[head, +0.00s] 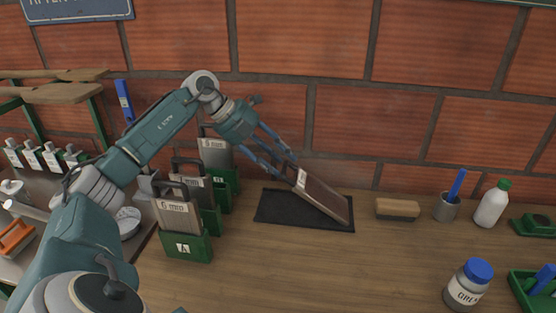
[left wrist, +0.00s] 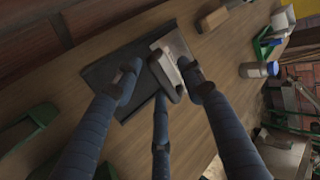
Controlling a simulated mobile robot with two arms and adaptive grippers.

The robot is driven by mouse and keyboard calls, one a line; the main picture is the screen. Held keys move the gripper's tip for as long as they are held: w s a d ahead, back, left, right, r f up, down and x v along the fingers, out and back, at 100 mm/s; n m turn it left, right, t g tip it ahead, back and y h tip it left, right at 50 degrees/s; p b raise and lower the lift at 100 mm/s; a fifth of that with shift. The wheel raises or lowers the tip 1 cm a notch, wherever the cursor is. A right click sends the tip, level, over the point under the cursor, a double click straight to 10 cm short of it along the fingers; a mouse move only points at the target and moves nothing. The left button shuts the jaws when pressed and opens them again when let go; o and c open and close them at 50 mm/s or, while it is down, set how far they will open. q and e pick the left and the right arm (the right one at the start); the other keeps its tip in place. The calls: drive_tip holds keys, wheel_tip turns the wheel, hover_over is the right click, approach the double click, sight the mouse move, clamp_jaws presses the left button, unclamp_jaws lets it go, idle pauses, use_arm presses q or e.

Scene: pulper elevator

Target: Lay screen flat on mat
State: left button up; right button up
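The screen (head: 322,195), a flat brown-grey plate with a dark frame, handle and white label, is tilted over the right part of the black mat (head: 278,209). Its handle end is raised at the left and its far end slopes down to the right, close to the mat's right edge; I cannot tell if it touches. My left gripper (head: 284,163) is shut on the screen's handle. In the left wrist view the fingers (left wrist: 160,77) surround the handle, with the screen (left wrist: 172,45) beyond and the mat (left wrist: 115,70) beneath. My right gripper is not in view.
Several similar screens stand in green holders (head: 187,246) left of the mat. A brush (head: 397,209), a grey cup (head: 446,208), a white bottle (head: 491,205) and a blue-lidded jar (head: 467,287) stand to the right. The brick wall is close behind. The table front is clear.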

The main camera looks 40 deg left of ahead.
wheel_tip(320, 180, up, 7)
drive_tip(key=p, duration=0.6)
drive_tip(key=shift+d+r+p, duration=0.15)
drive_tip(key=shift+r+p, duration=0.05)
drive_tip(key=shift+p, duration=0.15)
